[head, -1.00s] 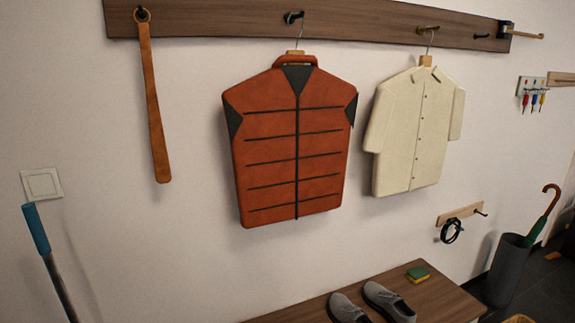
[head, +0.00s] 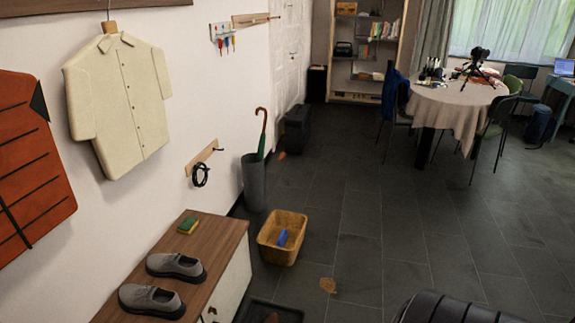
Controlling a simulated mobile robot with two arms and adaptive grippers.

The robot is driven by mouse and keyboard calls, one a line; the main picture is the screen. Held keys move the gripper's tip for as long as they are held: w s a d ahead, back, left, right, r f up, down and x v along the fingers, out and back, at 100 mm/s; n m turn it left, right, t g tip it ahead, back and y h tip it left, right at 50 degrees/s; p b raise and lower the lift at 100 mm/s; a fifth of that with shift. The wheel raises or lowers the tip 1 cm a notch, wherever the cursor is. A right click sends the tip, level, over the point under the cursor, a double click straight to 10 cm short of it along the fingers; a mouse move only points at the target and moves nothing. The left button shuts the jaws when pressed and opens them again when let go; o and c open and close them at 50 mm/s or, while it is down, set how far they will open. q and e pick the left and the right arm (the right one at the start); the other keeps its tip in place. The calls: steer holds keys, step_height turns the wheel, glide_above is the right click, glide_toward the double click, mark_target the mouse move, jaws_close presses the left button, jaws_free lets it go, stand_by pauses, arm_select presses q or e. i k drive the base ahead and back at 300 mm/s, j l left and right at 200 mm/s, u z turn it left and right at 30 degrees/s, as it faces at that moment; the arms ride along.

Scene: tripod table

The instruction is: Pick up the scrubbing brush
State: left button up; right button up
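I cannot clearly make out a scrubbing brush. A small blue object (head: 282,238) lies in a yellow-tan basket (head: 262,243) on the floor, right of the bench; it is too small to tell whether it is a brush. A green and yellow sponge-like block (head: 188,224) lies on the wooden bench top. Neither of my grippers is in view.
Grey shoes (head: 176,267) stand on the bench (head: 213,246). A grey umbrella stand (head: 253,184) is behind it by the wall. A cloth-covered round table (head: 455,103) with a tripod camera (head: 478,62) and chairs stands at the back. The tiled floor between is mostly clear.

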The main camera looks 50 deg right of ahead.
mark_target(283, 235)
steer(key=z, duration=1.5)
